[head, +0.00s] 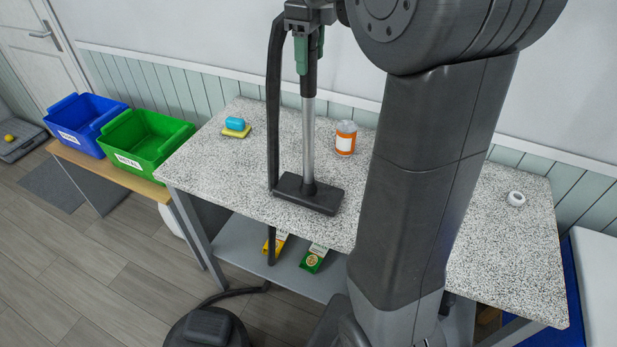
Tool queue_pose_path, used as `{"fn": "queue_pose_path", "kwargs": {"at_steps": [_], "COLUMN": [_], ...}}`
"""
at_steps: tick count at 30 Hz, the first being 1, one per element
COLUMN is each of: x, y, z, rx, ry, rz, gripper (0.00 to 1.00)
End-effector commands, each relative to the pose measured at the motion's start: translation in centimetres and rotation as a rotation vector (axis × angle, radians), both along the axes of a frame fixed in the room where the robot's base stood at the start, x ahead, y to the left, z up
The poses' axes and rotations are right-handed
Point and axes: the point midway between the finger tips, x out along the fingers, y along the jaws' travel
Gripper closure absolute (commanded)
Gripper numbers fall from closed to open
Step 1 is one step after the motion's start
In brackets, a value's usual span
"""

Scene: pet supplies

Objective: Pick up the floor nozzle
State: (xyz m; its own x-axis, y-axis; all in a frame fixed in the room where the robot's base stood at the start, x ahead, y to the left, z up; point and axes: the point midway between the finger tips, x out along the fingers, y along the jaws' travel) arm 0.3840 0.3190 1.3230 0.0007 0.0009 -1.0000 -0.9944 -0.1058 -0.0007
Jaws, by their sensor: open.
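The floor nozzle (308,194) is a dark, flat, wide head on the speckled table (230,185), near its front edge. A silver tube (308,135) stands upright from it, with a black collar at the top. My gripper (311,58) is at the top of the picture, pointing down, with green finger parts on either side of the tube's dark upper end. It is open; whether the fingers touch the tube cannot be told. A dark hose (273,110) hangs just left of the tube. My arm hides part of the table right of the nozzle.
A blue and yellow sponge pair (236,127), an orange-labelled jar (345,138) and a white roll (516,198) are on the table. Blue (85,125) and green bins (143,140) stand left. Cartons (314,258) lie on the lower shelf. A dark canister (208,328) is on the floor.

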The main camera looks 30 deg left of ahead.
Motion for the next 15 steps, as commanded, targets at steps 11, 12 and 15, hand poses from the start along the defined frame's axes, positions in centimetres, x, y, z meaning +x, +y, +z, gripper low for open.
{"fn": "queue_pose_path", "kwargs": {"at_steps": [11,12,15], "x": [-0.2,-0.2,-0.2], "y": [0.2,0.3,0.3], "z": [-3.7,-3.7,-3.7], "rx": [0.000,0.000,0.000], "ry": [0.000,0.000,0.000], "rz": [0.000,0.000,0.000], "gripper": [0.43,0.43,0.43]}}
